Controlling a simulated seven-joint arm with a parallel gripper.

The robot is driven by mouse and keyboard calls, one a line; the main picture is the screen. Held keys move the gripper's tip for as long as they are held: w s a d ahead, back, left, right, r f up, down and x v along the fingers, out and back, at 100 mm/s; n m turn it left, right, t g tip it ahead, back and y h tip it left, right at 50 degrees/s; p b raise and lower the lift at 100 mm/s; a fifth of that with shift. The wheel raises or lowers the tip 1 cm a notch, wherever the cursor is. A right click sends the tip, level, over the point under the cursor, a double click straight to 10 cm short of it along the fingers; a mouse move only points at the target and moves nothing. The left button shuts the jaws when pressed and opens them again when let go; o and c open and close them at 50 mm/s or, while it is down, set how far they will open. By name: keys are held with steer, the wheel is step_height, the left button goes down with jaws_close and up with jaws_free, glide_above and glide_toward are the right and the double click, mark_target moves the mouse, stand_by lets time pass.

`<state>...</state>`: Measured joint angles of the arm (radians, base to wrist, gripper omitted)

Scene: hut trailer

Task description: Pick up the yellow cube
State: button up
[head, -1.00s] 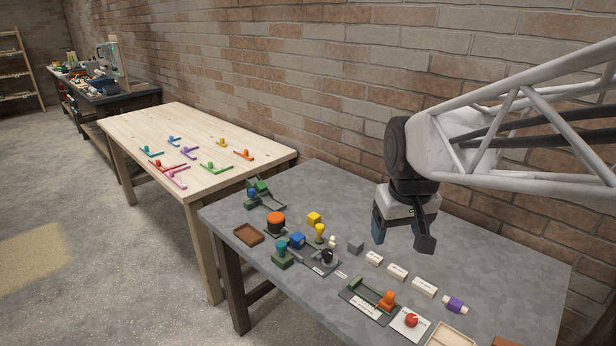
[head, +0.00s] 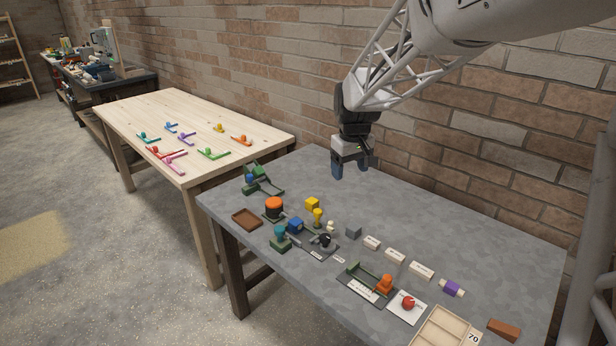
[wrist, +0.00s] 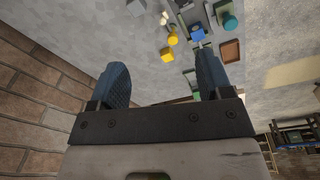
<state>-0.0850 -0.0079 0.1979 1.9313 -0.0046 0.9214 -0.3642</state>
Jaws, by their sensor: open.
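The yellow cube (head: 312,204) sits on the grey table (head: 470,240), behind a yellow knob-topped piece (head: 318,217) and right of a round orange-topped piece (head: 273,207). In the wrist view the yellow cube (wrist: 167,55) shows ahead, between the lines of the two fingers and apart from them. My gripper (head: 352,170) hangs above the back part of the table, behind and to the right of the cube. Its blue fingers (wrist: 162,85) are spread with nothing between them.
Close to the cube stand a blue block (head: 295,225), a teal-topped piece (head: 280,238) and a grey cube (head: 353,232). A brown tray (head: 246,219) is at the left. A brick wall (head: 480,110) rises behind. The table's back right is clear.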

steer(key=w+a+f+n, duration=0.1)
steer(key=w+a+f, duration=0.1)
steer(key=w+f, duration=0.35)
steer(key=w+a+f+n, duration=0.1)
steer(key=w+a+f, duration=0.15)
steer(key=w, duration=0.55)
steer(key=n+g, duration=0.1)
steer(key=n, duration=0.1)
glide_above(312, 201)
step_height(312, 201, down, 12)
steer(key=shift+w+d+f, duration=0.1)
steer(key=shift+f, duration=0.15)
steer(key=shift+f, duration=1.3)
steer(key=shift+f, duration=0.1)
steer(key=shift+f, duration=2.5)
